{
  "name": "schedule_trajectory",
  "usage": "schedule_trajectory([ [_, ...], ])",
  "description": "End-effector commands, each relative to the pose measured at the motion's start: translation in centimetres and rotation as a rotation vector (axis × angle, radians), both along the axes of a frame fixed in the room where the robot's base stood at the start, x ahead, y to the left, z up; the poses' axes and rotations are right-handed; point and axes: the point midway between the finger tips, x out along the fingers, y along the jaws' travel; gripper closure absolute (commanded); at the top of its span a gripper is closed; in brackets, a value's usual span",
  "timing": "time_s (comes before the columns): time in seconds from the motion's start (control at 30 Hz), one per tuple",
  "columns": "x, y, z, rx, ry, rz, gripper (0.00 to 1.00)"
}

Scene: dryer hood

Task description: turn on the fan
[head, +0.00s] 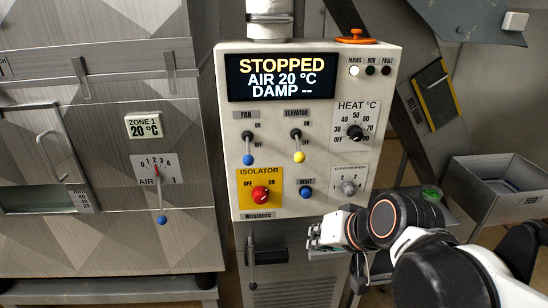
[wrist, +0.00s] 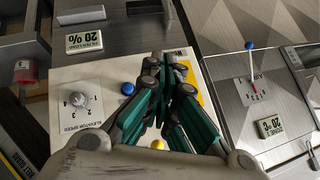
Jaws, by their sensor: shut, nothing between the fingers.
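The control panel (head: 318,120) fills the middle of the head view. Its fan switch (head: 248,149) is a lever with a blue tip, pointing down at OFF. The display (head: 281,77) reads STOPPED, AIR 20 °C. The red isolator knob (head: 260,194) sits on a yellow plate below the fan switch; its setting is hard to read. My gripper (head: 314,237) is shut and empty, just below the panel's lower right edge, apart from the fan switch. In the wrist view its teal fingers (wrist: 168,65) cover part of the panel; the fan switch does not show there.
The elevator switch (head: 298,146), with a yellow tip, points down beside the fan switch. The blue reset button (head: 306,192) and speed knob (head: 348,187) are lower right. The heat dial (head: 355,132) is above. A grey feed bin (head: 500,195) stands right.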

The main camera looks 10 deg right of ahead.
Motion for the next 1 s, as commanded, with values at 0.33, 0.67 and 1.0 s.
schedule_trajectory([
  [0.33, 5.8, 2.7, 2.9, 0.347, -0.021, -0.105, 1.0],
  [0.67, 11.0, 3.8, 5.6, 0.708, -0.039, -0.21, 1.0],
  [1.0, 14.7, 3.3, 7.9, 1.035, -0.051, -0.292, 1.0],
])
